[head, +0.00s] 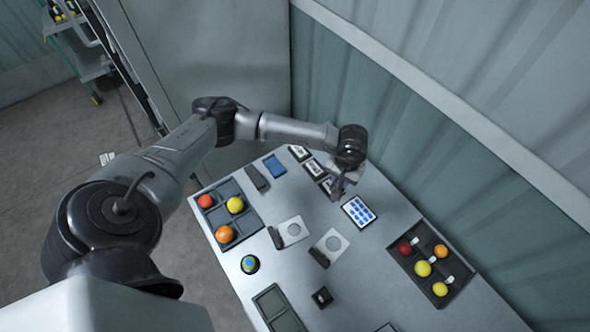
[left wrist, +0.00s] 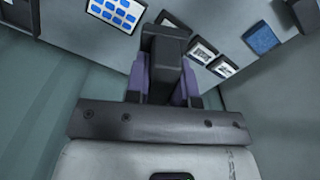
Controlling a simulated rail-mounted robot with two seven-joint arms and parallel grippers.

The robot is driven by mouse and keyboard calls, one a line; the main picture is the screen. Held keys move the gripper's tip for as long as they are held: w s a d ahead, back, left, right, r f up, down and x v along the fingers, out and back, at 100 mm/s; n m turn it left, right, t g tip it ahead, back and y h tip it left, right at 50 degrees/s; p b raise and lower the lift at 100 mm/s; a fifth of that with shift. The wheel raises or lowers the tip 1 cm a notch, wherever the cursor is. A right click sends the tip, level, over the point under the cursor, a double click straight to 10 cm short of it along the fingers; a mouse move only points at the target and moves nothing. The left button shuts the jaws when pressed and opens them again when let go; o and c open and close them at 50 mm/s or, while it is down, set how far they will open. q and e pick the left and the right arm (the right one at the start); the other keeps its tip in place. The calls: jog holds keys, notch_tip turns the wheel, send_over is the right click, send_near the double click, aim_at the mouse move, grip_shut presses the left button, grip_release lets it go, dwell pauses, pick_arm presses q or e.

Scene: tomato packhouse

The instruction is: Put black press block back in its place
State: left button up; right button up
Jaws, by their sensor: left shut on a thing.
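My left gripper (head: 340,190) is over the back part of the table, near the blue-squared panel. In the left wrist view, my left gripper (left wrist: 165,82) is shut on a black block (left wrist: 165,45), which sticks out beyond the purple-grey fingers. In the head view the held block is hard to make out against the gripper. Whether it touches the table is unclear. A small dark square piece (head: 322,297) stands on the table near the front. My right gripper is not in view.
A tomato tray (head: 243,232) lies left, another (head: 463,277) right. The blue-squared panel (head: 359,211), framed cards (head: 314,168) and blue box (head: 274,166) surround the gripper. The right middle is clear.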

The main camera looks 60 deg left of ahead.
pick_arm(q)
jog(key=shift+s+a+f+n+b, duration=0.2)
jog(key=shift+s+a+f+n, duration=0.3)
jog(key=shift+s+a+f, duration=1.4)
jog(key=shift+s+a+f+n+b, duration=0.15)
jog(key=shift+s+a+f+n, duration=0.6)
jog(key=shift+a+f, duration=1.9)
jog(key=shift+s+a+f+n+b, duration=0.25)
jog(key=shift+s+a+f, duration=1.4)
jog(key=shift+a+f, duration=0.6)
jog(key=f+b, duration=0.1)
jog(key=f, duration=0.1)
jog(key=f+b, duration=0.1)
jog(key=b, duration=0.1)
jog(key=shift+d+f, duration=0.2)
jog(key=shift+f, duration=0.15)
jog(key=shift+f+b, duration=0.2)
jog(key=shift+b, duration=0.2)
jog(key=shift+f+b, duration=0.35)
jog(key=shift+b, duration=0.1)
jog(key=o, duration=0.9)
